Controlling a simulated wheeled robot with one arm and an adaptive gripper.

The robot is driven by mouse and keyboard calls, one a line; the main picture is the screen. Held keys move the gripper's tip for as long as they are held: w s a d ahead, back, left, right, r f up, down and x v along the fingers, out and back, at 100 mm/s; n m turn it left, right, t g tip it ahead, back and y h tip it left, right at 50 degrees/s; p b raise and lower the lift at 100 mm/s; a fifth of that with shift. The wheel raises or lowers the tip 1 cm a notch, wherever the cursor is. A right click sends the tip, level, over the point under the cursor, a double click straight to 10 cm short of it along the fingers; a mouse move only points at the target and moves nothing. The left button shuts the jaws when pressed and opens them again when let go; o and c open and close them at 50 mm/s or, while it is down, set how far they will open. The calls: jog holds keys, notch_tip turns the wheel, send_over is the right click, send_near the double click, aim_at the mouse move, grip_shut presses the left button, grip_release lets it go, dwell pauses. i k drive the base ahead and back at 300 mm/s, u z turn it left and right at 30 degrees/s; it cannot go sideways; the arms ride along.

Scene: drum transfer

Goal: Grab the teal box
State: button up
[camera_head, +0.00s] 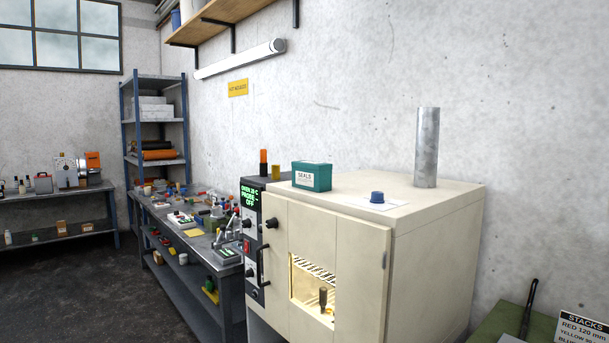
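The teal box (312,176) has a white label that reads "SEALS". It sits upright on top of the cream oven-like cabinet (335,240), near the left part of its top. My gripper is not in this view, so its place relative to the box and its state do not show.
A blue knob-like object (377,197) on a white sheet and a grey metal pipe (426,147) stand on the cabinet top, right of the box. Orange and yellow cylinders are just left. A cluttered workbench (180,225) runs behind left. A shelf (215,20) hangs above.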

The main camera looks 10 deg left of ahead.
aim_at(308, 175)
jog(key=u, duration=0.5)
jog(key=i, duration=0.65)
jog(key=u, duration=0.6)
